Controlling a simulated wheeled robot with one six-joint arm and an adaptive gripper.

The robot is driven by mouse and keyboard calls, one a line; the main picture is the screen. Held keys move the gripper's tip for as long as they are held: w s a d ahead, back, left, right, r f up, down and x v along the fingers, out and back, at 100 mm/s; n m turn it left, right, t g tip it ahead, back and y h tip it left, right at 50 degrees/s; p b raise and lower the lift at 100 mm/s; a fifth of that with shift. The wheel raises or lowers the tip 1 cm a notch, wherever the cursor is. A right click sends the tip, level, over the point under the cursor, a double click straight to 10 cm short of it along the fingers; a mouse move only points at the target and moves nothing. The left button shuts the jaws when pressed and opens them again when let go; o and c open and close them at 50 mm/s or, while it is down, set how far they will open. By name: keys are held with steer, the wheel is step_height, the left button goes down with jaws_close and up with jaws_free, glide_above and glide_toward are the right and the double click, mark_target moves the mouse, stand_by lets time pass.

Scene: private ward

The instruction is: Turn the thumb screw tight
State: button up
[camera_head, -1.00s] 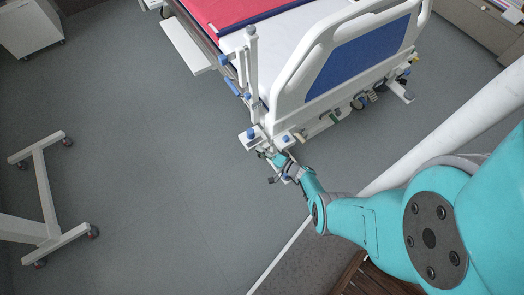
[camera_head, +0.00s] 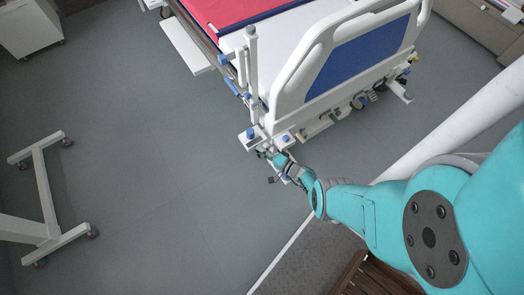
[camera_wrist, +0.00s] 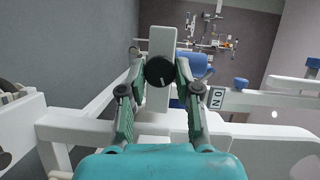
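The thumb screw (camera_wrist: 159,71) is a round black knob with a short white mark on its face, on a pale upright plate (camera_wrist: 162,41) in the wrist view. The mark is close to upright, slightly tilted. My gripper (camera_wrist: 160,70) has one green finger on each side of the knob, with the tips at its edges. I cannot tell whether both fingers touch it. In the head view my gripper (camera_head: 272,166) is at the lower corner of the bed's end; the knob is too small to make out there.
The bed's white end panel (camera_head: 340,55) with a blue inset stands beside my arm. A white rail (camera_wrist: 260,98) with a small "NO" label (camera_wrist: 216,98) runs right of the knob. A white wheeled base (camera_head: 45,195) stands at the left, with clear grey floor between.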

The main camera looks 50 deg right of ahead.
steer(key=o, duration=0.4)
steer(key=shift+s+d+r, duration=0.1)
steer(key=shift+s+d, duration=0.05)
steer(key=shift+s, duration=1.1)
steer(key=shift+s+d+r, duration=0.1)
steer(key=shift+s+d, duration=0.05)
steer(key=shift+s, duration=1.1)
steer(key=shift+s+d, duration=0.15)
steer(key=shift+s, duration=1.1)
